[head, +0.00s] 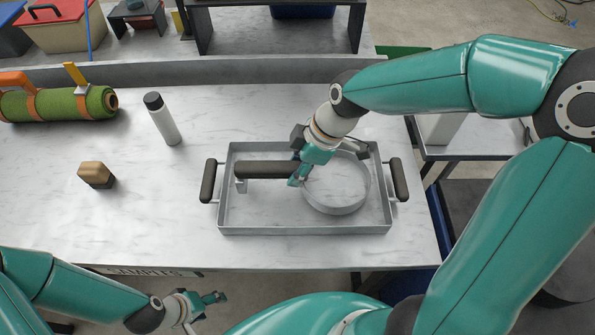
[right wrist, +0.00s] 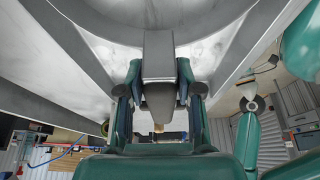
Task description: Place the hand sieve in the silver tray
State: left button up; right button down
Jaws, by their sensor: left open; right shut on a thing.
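The silver tray (head: 300,229) with dark side handles lies on the marble table. The hand sieve (head: 337,208) has a round grey rim and a dark handle pointing left. It lies within the tray's outline, its ring in the right half; whether it touches the tray floor I cannot tell. My right gripper (head: 298,178) is shut on the sieve where handle and ring meet, partly hiding it. In the right wrist view, the right gripper (right wrist: 160,92) has its fingers either side of the grey neck, below the ring (right wrist: 155,25). My left gripper (head: 212,300) is open and empty near the front edge.
A green turf roll (head: 60,104) with orange straps lies at the back left. A white bottle with a dark cap (head: 163,120) and a brown block (head: 95,174) stand left of the tray. The table between them is clear.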

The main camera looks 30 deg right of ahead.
notch_tip(320, 180, down, 2)
jog(key=shift+f, duration=0.1)
jog(key=c, duration=0.8)
grip_release()
jog(key=shift+o, duration=0.2)
jog(key=v, duration=1.2)
